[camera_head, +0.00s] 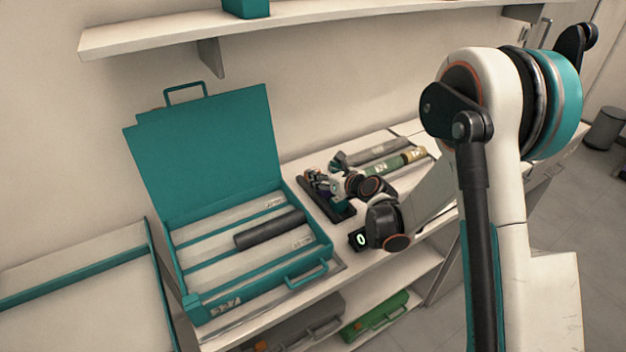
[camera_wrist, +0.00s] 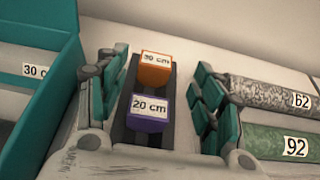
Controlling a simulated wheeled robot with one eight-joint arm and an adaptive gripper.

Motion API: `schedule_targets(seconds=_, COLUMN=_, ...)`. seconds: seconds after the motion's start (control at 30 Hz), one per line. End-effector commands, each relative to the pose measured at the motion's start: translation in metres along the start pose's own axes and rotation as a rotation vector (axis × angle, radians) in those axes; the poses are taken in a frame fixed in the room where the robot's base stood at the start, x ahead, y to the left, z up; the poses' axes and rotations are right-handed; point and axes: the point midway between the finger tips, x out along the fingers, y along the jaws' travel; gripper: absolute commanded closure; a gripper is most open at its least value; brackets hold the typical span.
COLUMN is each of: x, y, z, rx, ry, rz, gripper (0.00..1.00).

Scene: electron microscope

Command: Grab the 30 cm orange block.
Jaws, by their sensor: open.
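In the wrist view, the orange block (camera_wrist: 155,69) has a white label reading 30 cm on top. It sits in a dark holder (camera_wrist: 172,104), behind a purple block (camera_wrist: 150,112) labelled 20 cm. My gripper (camera_wrist: 155,95) is open and empty, with one teal-padded finger on each side of the holder. The fingers look apart from both blocks. In the head view, my gripper (camera_head: 328,185) is over the dark holder (camera_head: 332,207) on the bench, and my wrist largely hides the blocks.
An open teal case (camera_head: 312,272) stands left of the holder, with a dark grey cylinder (camera_head: 268,230) lying inside. Labelled cylinders, a speckled one (camera_wrist: 268,95) and a green one (camera_wrist: 275,143), lie close to the right finger. A wall shelf (camera_head: 300,17) hangs above.

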Motion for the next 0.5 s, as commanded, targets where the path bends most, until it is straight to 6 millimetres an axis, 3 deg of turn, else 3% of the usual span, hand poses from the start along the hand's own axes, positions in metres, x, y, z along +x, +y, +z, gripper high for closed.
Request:
schedule_targets(seconds=0.27, x=0.016, y=0.001, z=-0.003, rx=-0.001, ry=0.000, rz=0.001, gripper=0.38)
schedule_targets(seconds=0.5, x=0.049, y=0.004, z=-0.012, rx=-0.002, ry=0.000, rz=0.001, gripper=0.38)
